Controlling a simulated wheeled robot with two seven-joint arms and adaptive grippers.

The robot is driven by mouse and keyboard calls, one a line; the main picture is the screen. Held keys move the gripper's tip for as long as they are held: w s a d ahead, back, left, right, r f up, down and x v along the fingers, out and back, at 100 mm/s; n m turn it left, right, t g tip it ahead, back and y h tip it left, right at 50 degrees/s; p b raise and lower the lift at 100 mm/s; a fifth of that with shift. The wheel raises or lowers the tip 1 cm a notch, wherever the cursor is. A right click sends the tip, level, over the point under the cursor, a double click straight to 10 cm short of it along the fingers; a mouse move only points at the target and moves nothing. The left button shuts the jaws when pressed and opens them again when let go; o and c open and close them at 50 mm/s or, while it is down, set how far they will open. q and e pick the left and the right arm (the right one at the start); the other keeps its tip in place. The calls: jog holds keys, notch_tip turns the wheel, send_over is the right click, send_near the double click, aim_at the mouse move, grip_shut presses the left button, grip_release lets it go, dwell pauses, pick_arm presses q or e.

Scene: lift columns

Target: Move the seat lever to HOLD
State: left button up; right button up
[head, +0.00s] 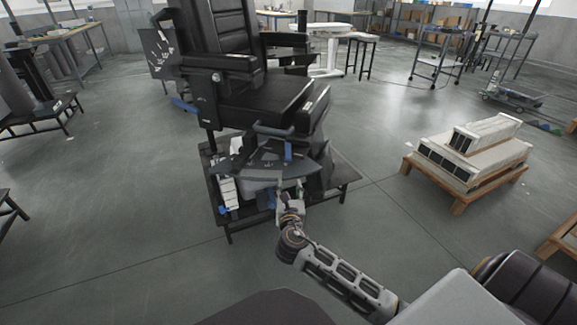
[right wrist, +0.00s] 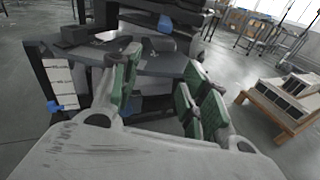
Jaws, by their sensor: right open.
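The black seat (head: 265,100) stands on a low dark stand in the middle of the head view. A dark, curved panel (head: 262,164) with small pale marks sits below the front of the seat cushion. A blue upright piece (head: 288,150), which looks like the lever's grip, stands at the panel's right part. It also shows in the right wrist view as a blue shape (right wrist: 165,24) beyond the panel. My right gripper (head: 290,186) is open and empty at the panel's near edge, below the blue piece. Its green-padded fingers (right wrist: 165,78) are spread. The marks are too small to read.
The low dark stand (head: 345,183) extends around the seat's base. White boxed units (head: 470,155) rest on a wooden pallet at the right. Workbenches and carts line the back. Open floor lies left and right of the stand.

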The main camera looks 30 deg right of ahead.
aim_at(289, 158)
pick_arm(q)
jog(key=shift+d+r+b, duration=0.2)
jog(key=shift+r+b, duration=0.1)
jog(key=shift+r, duration=0.55)
pick_arm(e)
jog(key=shift+s+a+r+n+t+h, duration=0.1)
jog(key=shift+s+r+n+t+h, duration=0.1)
jog(key=shift+r, duration=0.6)
jog(key=shift+s+r+n+t+h, duration=0.1)
jog(key=shift+r+n, duration=0.1)
jog(key=shift+r, duration=0.6)
pick_arm(q)
jog(key=shift+f, duration=0.15)
pick_arm(e)
jog(key=shift+w, duration=0.2)
